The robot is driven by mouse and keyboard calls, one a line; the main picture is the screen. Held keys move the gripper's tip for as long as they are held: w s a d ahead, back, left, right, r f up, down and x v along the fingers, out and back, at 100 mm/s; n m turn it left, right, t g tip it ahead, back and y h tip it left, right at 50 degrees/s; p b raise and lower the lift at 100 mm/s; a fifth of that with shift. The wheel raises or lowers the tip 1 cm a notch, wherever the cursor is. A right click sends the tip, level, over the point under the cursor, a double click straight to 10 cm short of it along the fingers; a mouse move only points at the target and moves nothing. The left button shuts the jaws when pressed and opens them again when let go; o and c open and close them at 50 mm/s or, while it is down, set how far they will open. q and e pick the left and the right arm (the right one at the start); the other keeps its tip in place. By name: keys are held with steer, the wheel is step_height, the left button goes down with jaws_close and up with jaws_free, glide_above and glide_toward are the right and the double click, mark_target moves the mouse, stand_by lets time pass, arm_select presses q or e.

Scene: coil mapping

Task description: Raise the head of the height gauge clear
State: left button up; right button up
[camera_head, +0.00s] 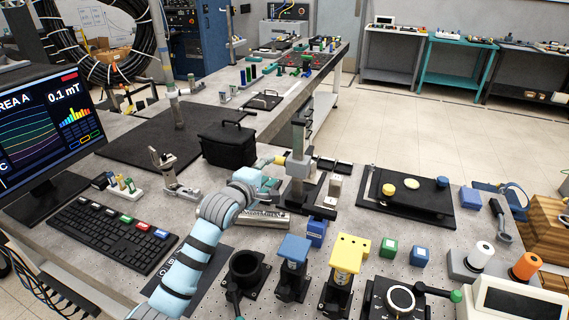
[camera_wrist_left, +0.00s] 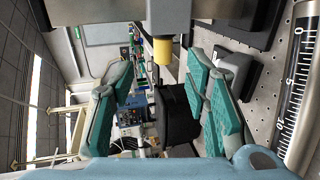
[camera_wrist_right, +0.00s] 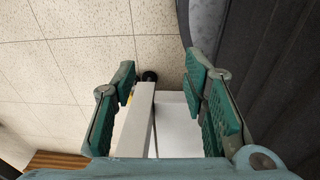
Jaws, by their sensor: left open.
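The height gauge (camera_head: 299,150) looks to be the grey upright column with a light grey head (camera_head: 297,168) on it, on a dark base right of centre in the head view. My left gripper (camera_head: 268,188) is open, just left of the column and close to the head. In the left wrist view a grey block (camera_wrist_left: 168,15) with a yellow tip (camera_wrist_left: 162,50) hangs at the top, at the far end of the space between the open fingers (camera_wrist_left: 160,70); I cannot tell whether they touch. My right gripper (camera_wrist_right: 160,70) is open and empty, outside the head view.
A black case (camera_head: 228,145) stands behind my left gripper. A steel scale (camera_head: 263,218) lies in front of it. Blue (camera_head: 293,250) and yellow (camera_head: 348,255) blocks on black mounts stand nearer. A black plate (camera_head: 410,200) with discs lies to the right, a keyboard (camera_head: 110,235) to the left.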

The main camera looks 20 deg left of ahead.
mark_target(277, 163)
arm_select(q)
steer(key=x, duration=0.2)
steer(key=a+b+x, duration=0.1)
steer(key=x, duration=0.1)
steer(key=shift+w+f, duration=0.25)
steer(key=shift+f, duration=0.05)
steer(key=b+x, duration=0.1)
steer(key=x, duration=0.4)
steer(key=shift+w+f, duration=0.2)
steer(key=shift+w+d+b, duration=0.1)
steer(key=shift+w+b, duration=0.15)
steer(key=shift+b, duration=0.1)
steer(key=shift+r, duration=0.15)
jaws_close()
arm_select(e)
steer(key=f, duration=0.1)
steer(key=w+f, duration=0.1)
steer(key=f, duration=0.1)
